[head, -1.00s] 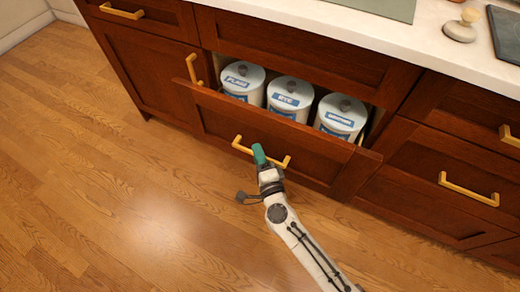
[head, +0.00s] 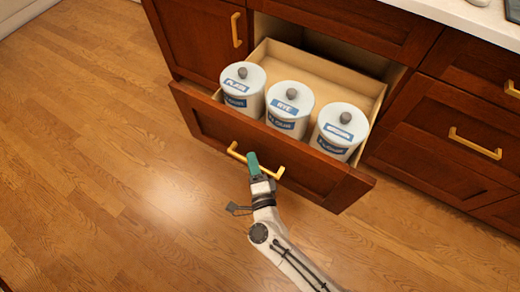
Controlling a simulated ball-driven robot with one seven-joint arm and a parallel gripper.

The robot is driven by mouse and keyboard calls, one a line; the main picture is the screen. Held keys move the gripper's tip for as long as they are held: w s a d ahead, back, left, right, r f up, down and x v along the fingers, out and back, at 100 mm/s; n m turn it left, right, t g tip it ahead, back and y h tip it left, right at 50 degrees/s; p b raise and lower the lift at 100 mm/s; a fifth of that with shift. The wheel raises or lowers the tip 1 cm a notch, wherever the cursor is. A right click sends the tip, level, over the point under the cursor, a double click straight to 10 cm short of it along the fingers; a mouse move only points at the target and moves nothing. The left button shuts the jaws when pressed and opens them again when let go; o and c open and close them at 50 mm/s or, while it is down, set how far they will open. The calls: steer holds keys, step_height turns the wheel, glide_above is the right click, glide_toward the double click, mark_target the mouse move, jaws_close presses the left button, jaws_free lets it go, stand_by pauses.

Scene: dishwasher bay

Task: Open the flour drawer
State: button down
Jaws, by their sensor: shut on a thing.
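The flour drawer (head: 310,176) stands well out from the cabinet, its dark red wooden front toward me. Its yellow bar handle (head: 236,153) runs across the middle of the front. Three white lidded canisters with blue labels stand upright in the front of the drawer: the left one (head: 242,88), the middle one (head: 289,108) and the right one (head: 339,130). The pale drawer floor behind them is bare.
A closed cabinet door with a yellow handle (head: 236,30) is at the left. Closed drawers with a yellow handle (head: 475,146) are at the right. The white countertop (head: 465,18) is above. The wooden floor (head: 120,190) in front and at left is clear.

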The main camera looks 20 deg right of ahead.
steer(key=shift+s+a+f, duration=0.1)
steer(key=shift+s+a, duration=0.45)
steer(key=shift+a, duration=0.2)
steer(key=shift+s+a, duration=0.55)
steer(key=shift+a, duration=0.2)
steer(key=c, duration=1.1)
jaws_free()
steer(key=s, duration=0.3)
steer(key=s+a, duration=0.1)
steer(key=s, duration=0.6)
steer(key=shift+s+a+p, duration=0.3)
steer(key=shift+s, duration=0.05)
